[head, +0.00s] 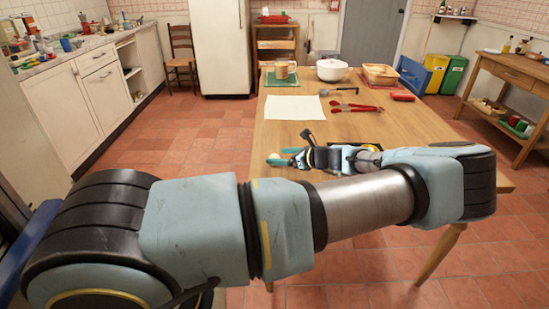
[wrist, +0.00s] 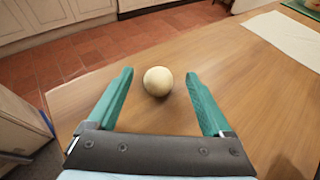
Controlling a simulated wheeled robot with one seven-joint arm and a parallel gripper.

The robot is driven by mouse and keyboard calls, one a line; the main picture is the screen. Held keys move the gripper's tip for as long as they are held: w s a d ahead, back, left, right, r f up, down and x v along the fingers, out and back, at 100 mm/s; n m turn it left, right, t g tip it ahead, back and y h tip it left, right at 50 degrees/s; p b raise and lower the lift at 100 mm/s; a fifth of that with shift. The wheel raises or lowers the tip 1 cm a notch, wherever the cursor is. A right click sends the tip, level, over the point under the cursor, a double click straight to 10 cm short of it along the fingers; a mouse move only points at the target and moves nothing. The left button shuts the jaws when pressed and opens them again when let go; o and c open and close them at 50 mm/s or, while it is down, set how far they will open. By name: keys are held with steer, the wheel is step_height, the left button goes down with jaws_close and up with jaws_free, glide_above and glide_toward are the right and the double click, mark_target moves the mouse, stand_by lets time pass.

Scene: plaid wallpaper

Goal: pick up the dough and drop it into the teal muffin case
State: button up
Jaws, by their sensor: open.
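The dough is a small cream-coloured ball (wrist: 158,81) on the wooden table. In the wrist view it lies between the two teal fingertips of my gripper (wrist: 159,74), with a gap on either side. My gripper is open and holds nothing. In the head view, my gripper (head: 281,156) is low over the near left part of the table, and the pale dough (head: 274,156) shows beside its fingertips. I cannot make out a teal muffin case in either view; my arm covers part of the near table.
The wooden table (head: 263,135) has its left edge close to my gripper. A white sheet (head: 295,108) lies beyond it. Red tongs (head: 355,107), a ladle (head: 338,91), a white bowl (head: 332,71), a tan tray (head: 380,75) and a green board (head: 270,80) are farther back.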

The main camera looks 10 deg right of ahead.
steer(key=shift+w+a+f, duration=0.3)
steer(key=shift+w+a, duration=0.1)
steer(key=shift+w, duration=0.1)
steer(key=shift+c, duration=0.4)
jaws_close()
